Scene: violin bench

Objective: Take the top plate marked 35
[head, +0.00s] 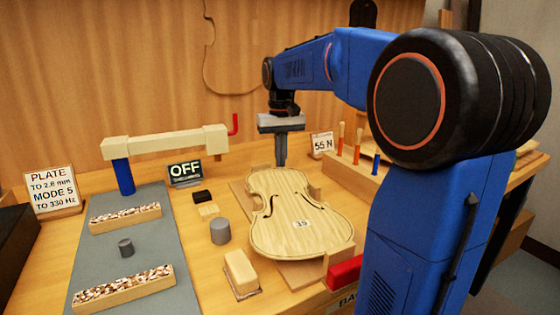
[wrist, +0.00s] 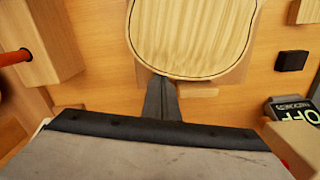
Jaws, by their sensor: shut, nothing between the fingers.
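The top plate (head: 290,238) is a pale violin-shaped board marked 35. It lies on a wooden board (head: 238,187) on the bench, with small wooden blocks at its edge. My gripper (head: 281,163) points down at the plate's far, narrower end in the head view. Its fingers are shut with nothing between them. In the wrist view, the shut fingertips (wrist: 162,80) appear close to the rounded edge of the plate (wrist: 190,35). I cannot tell whether they touch it.
An OFF display (head: 185,171), a dark block (head: 202,196), a grey cylinder (head: 220,231) and a cream block (head: 241,272) stand left of the plate. A tool rack (head: 350,177) is at the right.

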